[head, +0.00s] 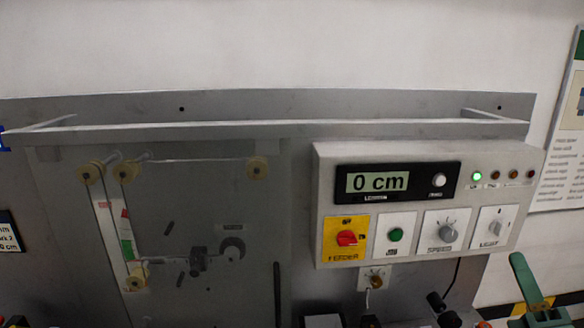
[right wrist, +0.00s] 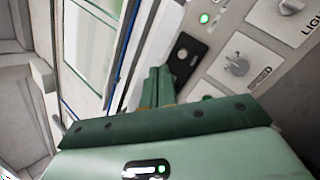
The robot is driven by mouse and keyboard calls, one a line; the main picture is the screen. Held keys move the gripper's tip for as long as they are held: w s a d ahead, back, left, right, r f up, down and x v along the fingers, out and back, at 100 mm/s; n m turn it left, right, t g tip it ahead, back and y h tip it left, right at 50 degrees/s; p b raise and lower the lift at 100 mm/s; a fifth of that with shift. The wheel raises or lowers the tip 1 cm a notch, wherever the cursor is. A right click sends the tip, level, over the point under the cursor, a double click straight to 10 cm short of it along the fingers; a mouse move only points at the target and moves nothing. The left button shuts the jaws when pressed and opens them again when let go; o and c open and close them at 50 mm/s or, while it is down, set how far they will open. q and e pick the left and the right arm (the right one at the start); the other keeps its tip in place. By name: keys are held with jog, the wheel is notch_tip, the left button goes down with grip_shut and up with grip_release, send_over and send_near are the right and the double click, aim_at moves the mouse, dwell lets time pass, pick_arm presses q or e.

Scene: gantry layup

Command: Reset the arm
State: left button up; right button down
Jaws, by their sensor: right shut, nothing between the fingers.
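My right gripper (head: 525,278) is at the lower right of the head view, green, to the right of and below the control panel (head: 500,225). In the right wrist view its two green fingers (right wrist: 156,84) are together with nothing between them. They appear in front of the tilted panel, beside the dark display housing (right wrist: 186,58); I cannot tell how far apart they are. My left gripper is not in view.
The panel's display (head: 376,182) reads 0 cm. One green lamp (head: 477,177) is lit. Rollers (head: 90,173) are at left. A rail (head: 270,130) runs above.

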notch_tip(320, 180, down, 16)
jog(key=s+a+m+g+h, duration=0.2)
jog(key=m+g+h, duration=0.3)
jog(key=m+g, duration=0.5)
jog(key=s+a+f+m+g, duration=0.2)
jog(key=s+f+m+g, duration=0.55)
jog(key=s+f, duration=0.4)
jog(key=s+a+f+m+g+y+b, duration=0.1)
jog(key=s+a+f+b, duration=0.1)
jog(key=f, duration=0.8)
jog(key=s+a+f+g+b, duration=0.1)
jog(key=f+b, duration=0.1)
jog(key=f, duration=0.8)
jog(key=s+a+f+m+g+y+b, duration=0.1)
jog(key=s+a+f+b, duration=0.1)
jog(key=f, duration=0.9)
pick_arm(q)
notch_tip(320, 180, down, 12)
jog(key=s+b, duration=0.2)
jog(key=b, duration=0.3)
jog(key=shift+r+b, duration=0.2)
jog(key=shift+b, duration=0.1)
pick_arm(e)
jog(key=s+f+m+g+y, duration=0.1)
jog(key=s+f+m+g, duration=0.1)
jog(key=s+f, duration=1.8)
notch_tip(320, 180, down, 3)
jog(key=shift+s+r+g+y, duration=0.2)
jog(key=shift+g+y, duration=0.2)
jog(key=shift+g, duration=0.25)
